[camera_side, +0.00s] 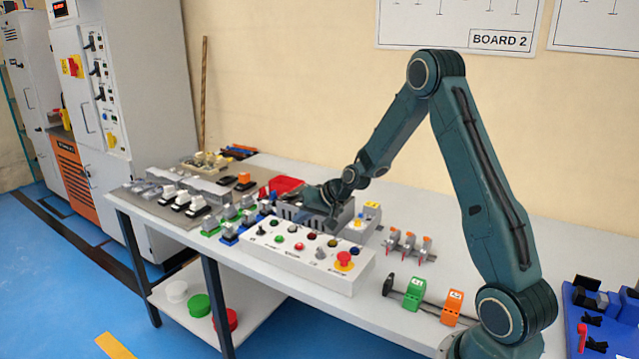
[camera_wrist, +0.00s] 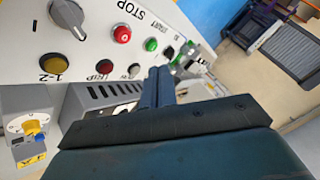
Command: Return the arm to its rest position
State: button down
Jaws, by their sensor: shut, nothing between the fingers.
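My gripper (camera_wrist: 158,82) shows in the wrist view with its two dark fingers together and nothing between them. The fingertips point toward the edge of the white control panel (camera_wrist: 100,50). In the side view my arm reaches left across the table, bent at a high elbow. My gripper (camera_side: 308,192) is low there, behind the control panel (camera_side: 300,256) and over a grey vented box (camera_side: 295,213). The exact gap between the fingers and the box cannot be told.
The panel carries buttons, a selector knob (camera_wrist: 67,16) and a red-and-yellow emergency stop (camera_side: 344,260). Grey clamps (camera_side: 408,244), green (camera_side: 413,293) and orange (camera_side: 452,307) blocks stand to the right. The space above the table is open.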

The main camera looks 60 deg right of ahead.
jog(key=s+a+r+n+g, duration=0.2)
jog(key=s+a+r+n, duration=0.3)
jog(key=s+a+r, duration=0.75)
jog(key=s+a+r+n, duration=0.1)
jog(key=s+a+r, duration=0.1)
jog(key=s, duration=0.7)
jog(key=s+a+r+n+g+h, duration=0.1)
jog(key=s+a+r, duration=0.2)
jog(key=s, duration=0.7)
jog(key=shift+s+a+r+n+g, duration=0.3)
jog(key=shift+a+r+n, duration=0.1)
jog(key=shift+a, duration=0.4)
